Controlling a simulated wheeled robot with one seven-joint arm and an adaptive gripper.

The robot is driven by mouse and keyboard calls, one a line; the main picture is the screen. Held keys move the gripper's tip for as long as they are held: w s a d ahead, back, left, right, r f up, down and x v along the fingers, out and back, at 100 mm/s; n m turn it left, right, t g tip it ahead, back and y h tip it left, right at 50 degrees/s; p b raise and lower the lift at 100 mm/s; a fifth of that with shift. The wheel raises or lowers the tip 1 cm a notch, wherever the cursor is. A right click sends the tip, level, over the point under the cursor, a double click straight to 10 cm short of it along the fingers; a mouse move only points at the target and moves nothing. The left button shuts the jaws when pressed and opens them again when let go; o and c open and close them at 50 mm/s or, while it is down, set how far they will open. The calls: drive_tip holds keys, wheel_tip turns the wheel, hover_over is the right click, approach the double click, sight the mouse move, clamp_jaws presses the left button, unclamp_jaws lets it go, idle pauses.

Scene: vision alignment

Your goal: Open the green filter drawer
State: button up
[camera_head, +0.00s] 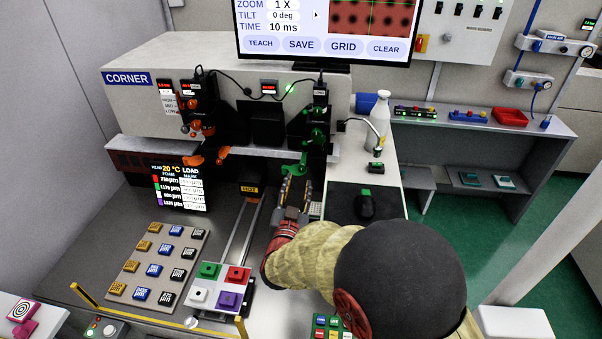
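A green part (297,165), which looks like the green filter drawer with its handle, sits low on the right-hand unit of the machine, at the right end of a pale horizontal bar. I cannot tell whether it is pulled out. My gripper (294,184) reaches up from below, just under and in front of this green part. Its two dark fingers look spread apart with a gap between them. Whether the fingertips touch the green part or stand around it is too small to tell. My arm hides the bench below and right of the gripper.
More green fittings (316,133) sit above on the same unit, and orange fittings (222,152) on the left. A monitor (325,30) hangs above. A white bottle (379,120) and a black mouse (366,206) are at right. A colored button panel (219,287) stands in front.

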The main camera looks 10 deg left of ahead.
sight(301, 170)
drive_tip(key=w+b, duration=0.1)
drive_tip(key=w, duration=0.4)
drive_tip(key=shift+w+a+f, duration=0.1)
drive_tip(key=shift+w+f, duration=0.05)
drive_tip(key=shift+w, duration=0.15)
drive_tip(key=shift+c, duration=1.4)
clamp_jaws()
